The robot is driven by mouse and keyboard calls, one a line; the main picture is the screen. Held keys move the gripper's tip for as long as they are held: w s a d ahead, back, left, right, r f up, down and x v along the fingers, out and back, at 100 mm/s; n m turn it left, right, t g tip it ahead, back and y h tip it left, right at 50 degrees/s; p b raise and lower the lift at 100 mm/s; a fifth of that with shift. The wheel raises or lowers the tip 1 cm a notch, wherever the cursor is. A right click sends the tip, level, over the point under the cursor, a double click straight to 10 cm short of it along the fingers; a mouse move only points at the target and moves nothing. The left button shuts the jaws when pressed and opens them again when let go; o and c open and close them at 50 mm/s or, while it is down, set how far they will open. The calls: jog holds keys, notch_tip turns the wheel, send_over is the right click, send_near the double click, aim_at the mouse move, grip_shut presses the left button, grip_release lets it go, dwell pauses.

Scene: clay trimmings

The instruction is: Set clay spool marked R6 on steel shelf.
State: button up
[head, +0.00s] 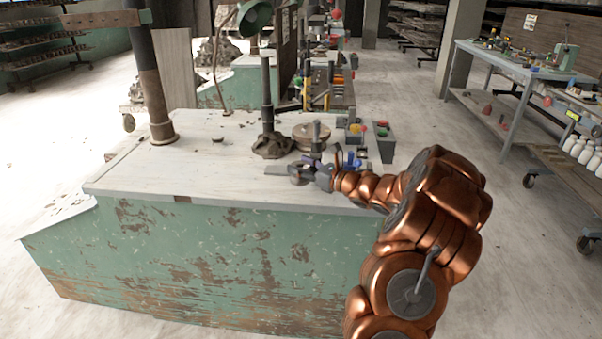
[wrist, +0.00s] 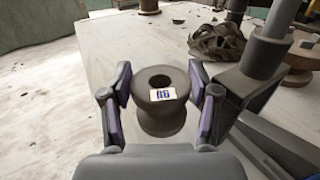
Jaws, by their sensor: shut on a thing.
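A dark brown-grey clay spool (wrist: 161,117) with a hole in its top is between my fingers in the wrist view. Its small white label carries blue marks too small to read surely. My gripper (head: 300,176) is shut on the spool over the near edge of the pale workbench top (head: 215,160). I cannot tell whether the spool's base touches the bench. Dark metal racks stand at the back left (head: 45,45) and back right (head: 418,22); I cannot tell which is the steel shelf.
A dark clay lump (head: 272,147), a round brown turntable-like disc (head: 312,133) and a grey bin with coloured items (head: 380,150) stand on the bench. A thick post (head: 152,95) rises at left. A blue-grey table (head: 500,58) stands at right; floor between is clear.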

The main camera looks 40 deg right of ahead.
jog(key=shift+f, duration=1.25)
jog(key=shift+f, duration=0.15)
jog(key=o, duration=1.1)
jog(key=shift+r, duration=0.25)
jog(key=b+v, duration=0.1)
jog(key=v, duration=1.1)
jog(key=shift+f+b, duration=0.15)
jog(key=shift+b, duration=0.2)
